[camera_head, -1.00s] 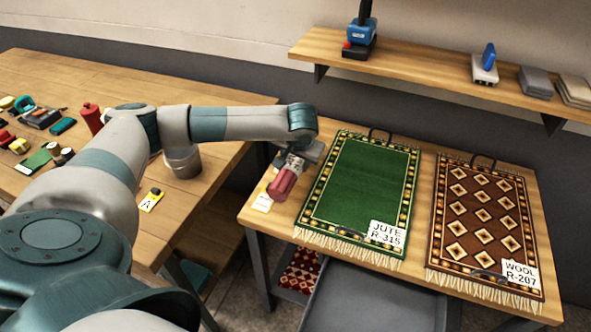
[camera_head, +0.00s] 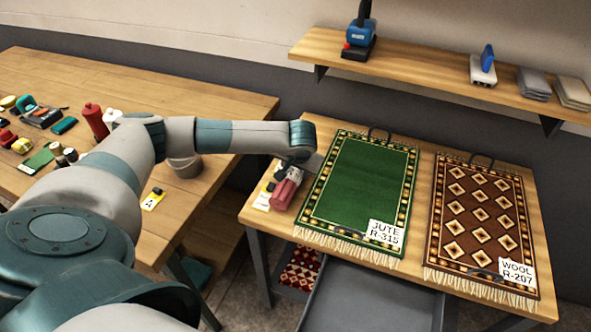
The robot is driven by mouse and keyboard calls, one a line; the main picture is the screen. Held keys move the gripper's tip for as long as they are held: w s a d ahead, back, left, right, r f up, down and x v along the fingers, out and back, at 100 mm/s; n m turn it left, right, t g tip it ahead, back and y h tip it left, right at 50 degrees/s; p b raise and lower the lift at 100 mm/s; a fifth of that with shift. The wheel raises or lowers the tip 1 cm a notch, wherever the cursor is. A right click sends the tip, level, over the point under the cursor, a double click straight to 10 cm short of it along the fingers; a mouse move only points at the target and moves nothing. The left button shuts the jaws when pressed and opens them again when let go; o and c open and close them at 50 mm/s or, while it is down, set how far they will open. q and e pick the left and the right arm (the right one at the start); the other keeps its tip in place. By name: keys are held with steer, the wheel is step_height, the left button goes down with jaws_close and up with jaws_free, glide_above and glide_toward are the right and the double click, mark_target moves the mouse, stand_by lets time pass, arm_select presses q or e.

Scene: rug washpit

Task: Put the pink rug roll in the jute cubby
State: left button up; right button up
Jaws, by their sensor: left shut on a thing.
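The pink rug roll (camera_head: 283,194) is at the left end of the right-hand table, just left of the green rug. My left gripper (camera_head: 289,177) is shut on its upper end and partly hidden by my wrist. I cannot tell whether the roll touches the table. A green bordered rug (camera_head: 357,180) with a handle at its far edge carries a label (camera_head: 385,236) reading JUTE R-315. No open cubby shows clearly under that name. My right gripper is not in view.
A brown diamond rug labelled WOOL R-207 (camera_head: 482,222) lies right of the green one. A small white card (camera_head: 262,201) is beside the roll. The wooden table (camera_head: 225,104) at left holds bottles and small items. A wall shelf (camera_head: 430,64) runs above.

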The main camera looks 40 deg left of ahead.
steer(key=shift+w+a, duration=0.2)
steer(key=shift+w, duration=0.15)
arm_select(q)
steer(key=o, duration=1.2)
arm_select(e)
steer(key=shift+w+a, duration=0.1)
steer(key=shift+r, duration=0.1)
arm_select(q)
steer(key=shift+r, duration=0.15)
steer(key=shift+b+v, duration=0.35)
steer(key=shift+v, duration=0.6)
steer(key=b+v, duration=0.2)
steer(key=v, duration=0.8)
steer(key=shift+b, duration=0.3)
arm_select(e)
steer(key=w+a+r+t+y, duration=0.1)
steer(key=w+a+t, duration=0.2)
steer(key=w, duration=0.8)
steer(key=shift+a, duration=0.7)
